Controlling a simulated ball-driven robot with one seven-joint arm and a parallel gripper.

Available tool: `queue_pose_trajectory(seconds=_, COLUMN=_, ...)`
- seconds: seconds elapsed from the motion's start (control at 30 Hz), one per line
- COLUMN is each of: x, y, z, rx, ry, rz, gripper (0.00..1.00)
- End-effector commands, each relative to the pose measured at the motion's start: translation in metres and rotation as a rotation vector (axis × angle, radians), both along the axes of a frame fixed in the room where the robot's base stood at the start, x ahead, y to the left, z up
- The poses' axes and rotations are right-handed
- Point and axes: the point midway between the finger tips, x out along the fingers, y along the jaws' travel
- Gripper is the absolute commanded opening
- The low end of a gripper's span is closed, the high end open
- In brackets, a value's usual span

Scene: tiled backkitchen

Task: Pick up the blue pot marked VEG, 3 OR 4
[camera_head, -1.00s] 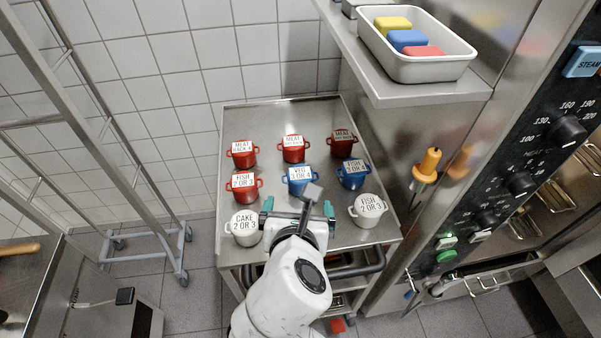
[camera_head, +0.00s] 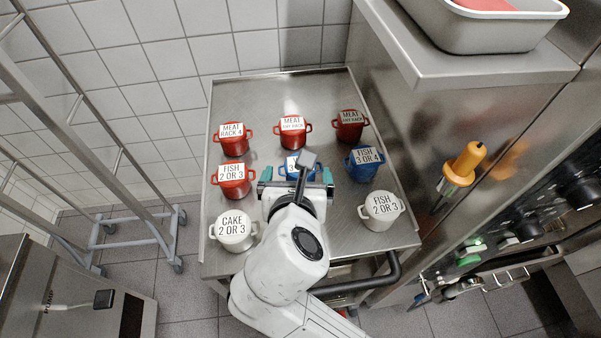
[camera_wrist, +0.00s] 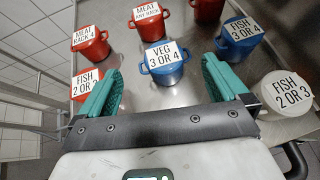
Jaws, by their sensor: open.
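The blue pot marked VEG, 3 OR 4 (camera_wrist: 166,69) stands upright on the steel trolley top in the wrist view, ahead of my gripper and between the lines of its fingers. In the head view the same blue pot (camera_head: 289,166) is partly hidden behind my wrist. My gripper (camera_wrist: 162,85) is open and empty, its two green fingers wide apart. It also shows in the head view (camera_head: 296,178), just in front of the pot. I see no finger touching the pot.
A second blue pot, marked FISH 3 OR 4 (camera_head: 364,165), stands to the right. Red pots marked MEAT RACK 4 (camera_head: 233,143), MEAT ANY RACK (camera_head: 292,137) and FISH 2 OR 3 (camera_head: 234,184) stand around. White CAKE (camera_head: 234,234) and FISH (camera_head: 381,212) pots flank my arm. A steel shelf (camera_head: 480,70) overhangs at right.

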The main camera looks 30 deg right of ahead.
Motion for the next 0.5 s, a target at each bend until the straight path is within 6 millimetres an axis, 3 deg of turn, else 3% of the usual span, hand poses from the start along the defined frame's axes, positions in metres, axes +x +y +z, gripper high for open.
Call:
queue_pose_trajectory(seconds=0.03, x=0.0, y=0.0, z=-0.013, rx=0.0, ry=0.0, rz=0.0, gripper=1.0)
queue_pose_trajectory(seconds=0.23, x=0.0, y=0.0, z=-0.035, rx=0.0, ry=0.0, rz=0.0, gripper=1.0)
queue_pose_trajectory(seconds=0.5, x=0.015, y=-0.009, z=-0.047, rx=-0.001, ry=0.001, rz=-0.003, gripper=1.0)
